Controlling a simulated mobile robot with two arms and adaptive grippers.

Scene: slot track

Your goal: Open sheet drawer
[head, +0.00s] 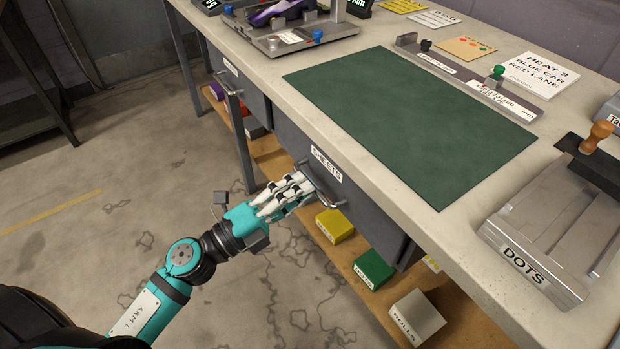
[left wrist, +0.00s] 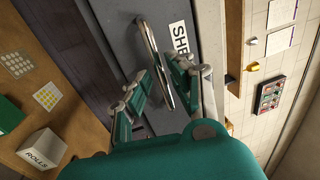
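The sheet drawer (head: 360,200) is a dark grey front under the bench top, with a white SHEETS label (head: 326,164). It looks shut. Its metal bar handle (head: 319,186) also shows in the left wrist view (left wrist: 150,45). My left gripper (head: 303,184) is at the handle, reaching in from the left. In the left wrist view its fingers (left wrist: 163,72) stand apart on either side of the handle bar. Whether they touch the bar is hard to tell. My right gripper is not in view.
Another drawer (head: 243,90) with a handle is further left. A lower shelf (head: 345,258) holds a yellow box (head: 335,226), a green box (head: 373,269) and a white ROLLS box (head: 417,316). A green mat (head: 410,115) lies on the bench. The floor in front is clear.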

